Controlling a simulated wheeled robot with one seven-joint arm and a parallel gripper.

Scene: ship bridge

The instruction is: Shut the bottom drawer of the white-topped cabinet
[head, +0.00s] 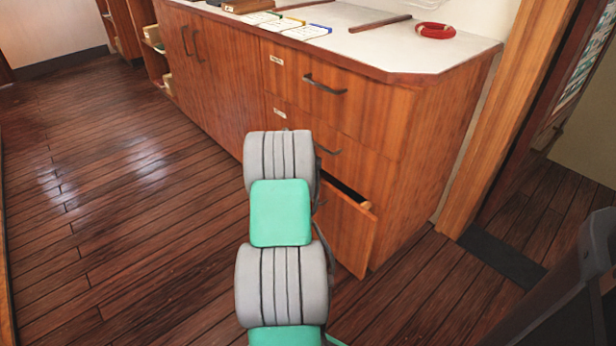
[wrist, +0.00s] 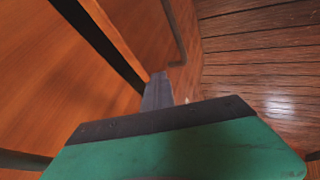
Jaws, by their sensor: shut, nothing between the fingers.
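The white-topped cabinet (head: 400,115) is wood with dark bar handles. Its bottom drawer (head: 349,232) is partly out in the head view, with a dark gap above its front and a pale inner edge at the right. My arm covers the left part of that drawer and hides my gripper there. In the wrist view, my gripper (wrist: 157,88) is shut and empty, its dark fingers close to orange wood. The drawer (wrist: 138,30) seems to be the panel beside the dark strip, with a handle at its right. I cannot tell whether the fingers touch it.
The two drawers above look shut. The white top (head: 390,45) carries cards, a dark rod (head: 380,23) and a red ring (head: 435,30). A wooden door post (head: 505,120) stands to the right, and a dark object (head: 570,285) is at lower right. The plank floor (head: 130,220) is clear at left.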

